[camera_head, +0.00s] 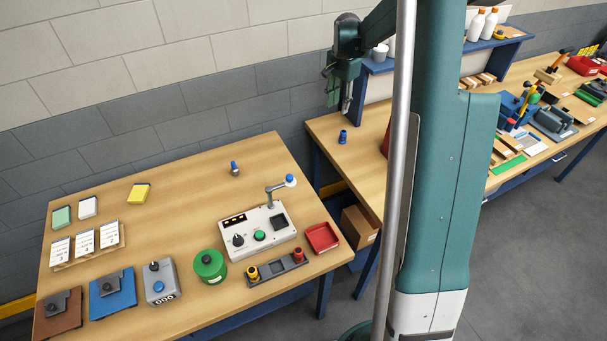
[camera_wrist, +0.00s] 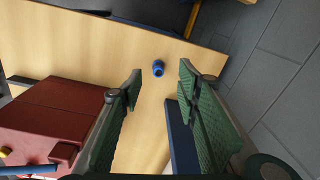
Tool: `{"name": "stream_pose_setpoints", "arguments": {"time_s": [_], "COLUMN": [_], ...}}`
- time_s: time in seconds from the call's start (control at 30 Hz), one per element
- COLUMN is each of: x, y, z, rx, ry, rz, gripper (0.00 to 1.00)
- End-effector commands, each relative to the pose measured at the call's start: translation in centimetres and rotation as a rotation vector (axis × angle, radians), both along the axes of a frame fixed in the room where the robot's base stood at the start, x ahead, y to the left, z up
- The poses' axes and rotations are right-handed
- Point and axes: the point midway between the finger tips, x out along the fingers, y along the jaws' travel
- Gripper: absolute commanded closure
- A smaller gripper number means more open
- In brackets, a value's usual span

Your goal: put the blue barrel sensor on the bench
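A small blue barrel-shaped piece (camera_head: 343,136) stands upright near the left end of the right-hand bench (camera_head: 337,120). In the wrist view the blue piece (camera_wrist: 158,68) shows from above, with a dark round top, between the fingertips but farther off. A second small piece with a silvery barrel and blue part (camera_head: 235,168) stands on the left bench (camera_head: 190,200); I cannot tell which one the task names. My gripper (camera_head: 341,100) hangs above the right-hand bench, over the blue piece. In the wrist view its green fingers (camera_wrist: 160,72) are spread with nothing between them.
A dark red box (camera_wrist: 50,120) stands on the bench beside the blue piece. A blue shelf (camera_head: 376,66) with a cup and bottles rises behind it. The left bench holds a control box (camera_head: 258,232), red tray (camera_head: 322,238) and green round canister (camera_head: 210,265). Its back middle is mostly clear.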

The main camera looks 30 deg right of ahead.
Motion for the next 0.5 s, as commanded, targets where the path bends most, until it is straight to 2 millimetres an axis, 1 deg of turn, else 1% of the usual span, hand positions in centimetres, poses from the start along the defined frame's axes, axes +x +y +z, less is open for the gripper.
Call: {"name": "stream_pose_setpoints", "arguments": {"time_s": [0.03,0.1,0.27,0.5], "x": [-0.5,-1.1,-2.6,-5.2], "y": [1.1,2.2,4.9,8.7], "z": [1.0,2.2,4.7,8.1], "rx": [-0.005,-0.011,-0.029,-0.056], "ry": [-0.009,-0.020,-0.048,-0.090], "rz": [0.025,0.057,0.133,0.245], "gripper": [0.67,0.67,0.67,0.67]}}
